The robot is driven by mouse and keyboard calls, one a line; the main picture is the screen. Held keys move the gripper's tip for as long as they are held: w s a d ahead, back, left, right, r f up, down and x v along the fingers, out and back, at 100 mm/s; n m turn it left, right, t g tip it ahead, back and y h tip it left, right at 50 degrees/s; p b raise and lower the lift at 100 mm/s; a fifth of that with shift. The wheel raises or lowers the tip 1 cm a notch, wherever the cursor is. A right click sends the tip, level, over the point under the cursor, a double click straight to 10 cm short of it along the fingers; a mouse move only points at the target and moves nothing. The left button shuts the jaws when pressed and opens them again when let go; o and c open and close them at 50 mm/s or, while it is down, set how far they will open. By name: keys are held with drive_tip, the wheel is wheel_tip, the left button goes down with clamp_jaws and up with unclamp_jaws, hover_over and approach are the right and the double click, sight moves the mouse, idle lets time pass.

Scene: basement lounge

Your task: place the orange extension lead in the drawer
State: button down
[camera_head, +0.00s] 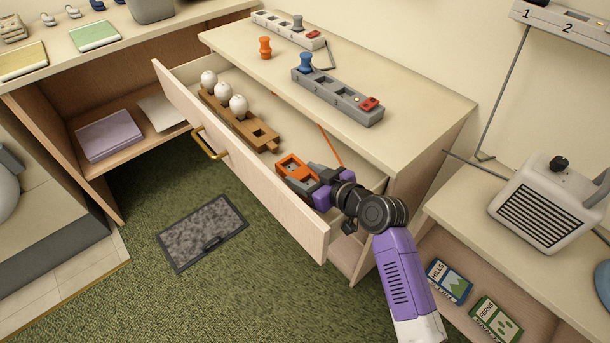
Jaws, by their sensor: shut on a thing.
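The orange extension lead (291,164) is a small orange block with dark sockets. It is over the right part of the open drawer (285,213), inside its walls in the picture. My gripper (313,181) is shut on the block's right end, and its fingers hide part of it. An orange cord shows behind, running up toward the cabinet top's edge. I cannot tell whether the block touches the drawer floor.
A wooden rack (265,136) with white bulb-like things fills the drawer's left part. Grey socket strips (335,95) and an orange plug (265,47) are on the cabinet top. A heater-like box (545,205) stands right. A dark mat (203,232) lies on the green carpet.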

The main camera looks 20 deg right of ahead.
drive_tip(key=shift+s+f, duration=0.1)
drive_tip(key=shift+f, duration=0.4)
drive_tip(key=c, duration=0.7)
unclamp_jaws()
drive_tip(key=shift+f, duration=0.15)
drive_tip(key=shift+o, duration=1)
drive_tip(key=shift+s+f, duration=0.1)
drive_tip(key=shift+f, duration=0.05)
drive_tip(key=shift+r, duration=0.35)
drive_tip(key=r+p+v, duration=0.1)
drive_tip(key=v, duration=1.1)
drive_tip(key=shift+r, duration=0.25)
drive_tip(key=shift+w, duration=0.2)
